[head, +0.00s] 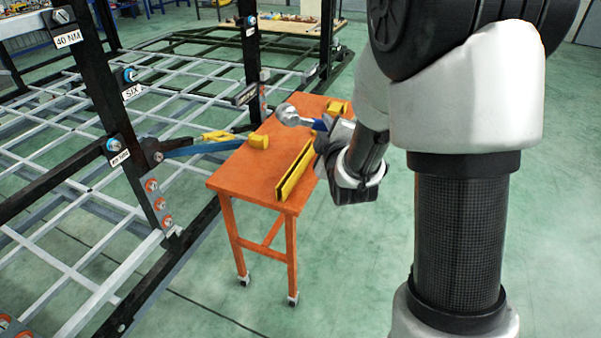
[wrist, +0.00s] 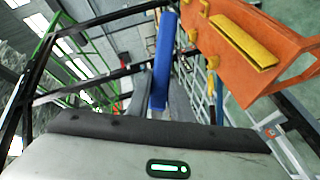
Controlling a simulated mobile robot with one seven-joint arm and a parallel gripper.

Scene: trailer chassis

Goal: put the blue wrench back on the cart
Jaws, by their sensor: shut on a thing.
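The blue wrench has a blue handle (head: 320,125) and a round silver head (head: 289,115). My gripper (head: 328,134) is shut on its handle, over the right side of the orange cart (head: 241,172). The handle also shows in the wrist view (wrist: 165,60), standing up from between the fingers (wrist: 152,96). The silver head points left over the cart top; I cannot tell whether it touches anything. The cart (wrist: 242,72) is at the upper right of the wrist view, apart from the handle there.
The cart carries a long yellow holder (head: 295,170) and yellow blocks (head: 258,141) (head: 337,107). Another blue tool (head: 203,148) extends from the black chassis post (head: 130,150) towards the cart, with a yellow part (head: 217,136) beside it. Green floor is clear around the cart's front.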

